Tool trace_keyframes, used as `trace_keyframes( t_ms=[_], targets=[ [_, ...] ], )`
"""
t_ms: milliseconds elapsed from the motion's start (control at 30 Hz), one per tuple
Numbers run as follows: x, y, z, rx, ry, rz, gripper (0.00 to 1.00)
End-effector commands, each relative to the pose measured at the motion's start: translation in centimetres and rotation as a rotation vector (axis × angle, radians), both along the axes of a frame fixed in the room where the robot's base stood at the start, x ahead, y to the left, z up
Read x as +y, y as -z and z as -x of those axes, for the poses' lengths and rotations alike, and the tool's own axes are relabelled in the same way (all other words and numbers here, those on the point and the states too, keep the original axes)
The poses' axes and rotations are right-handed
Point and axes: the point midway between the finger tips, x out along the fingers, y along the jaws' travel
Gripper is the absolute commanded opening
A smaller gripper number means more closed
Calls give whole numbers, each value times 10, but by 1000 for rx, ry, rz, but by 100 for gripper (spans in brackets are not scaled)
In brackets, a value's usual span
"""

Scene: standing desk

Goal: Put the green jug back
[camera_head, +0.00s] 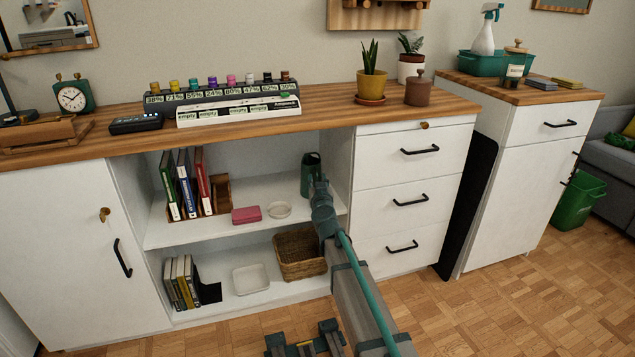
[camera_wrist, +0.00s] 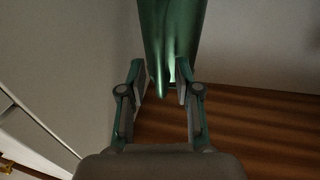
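The green jug (camera_head: 311,162) is in the right end of the open upper compartment under the desk top, close to the drawer unit. My arm reaches into that compartment and covers its lower part, so I cannot tell whether its base touches the shelf. In the wrist view, the jug (camera_wrist: 172,30) fills the top middle. My gripper (camera_wrist: 160,74) has its two fingers apart, one on each side of a narrow green part that looks like the jug's handle. A gap shows between this part and the fingers.
Below are a wicker basket (camera_head: 299,255) and a white tray (camera_head: 251,279). The drawer unit (camera_head: 408,190) bounds the compartment on the right.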

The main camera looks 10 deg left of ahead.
Motion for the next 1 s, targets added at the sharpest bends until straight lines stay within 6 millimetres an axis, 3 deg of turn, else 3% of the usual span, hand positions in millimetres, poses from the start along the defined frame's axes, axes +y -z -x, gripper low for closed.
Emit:
trace_keyframes(
  t_ms=[367, 1000],
  targets=[
    [-1, -3, 4, 0, 0, -1, 34],
    [-23, -2, 107, 1, 0, 0, 34]
  ],
)
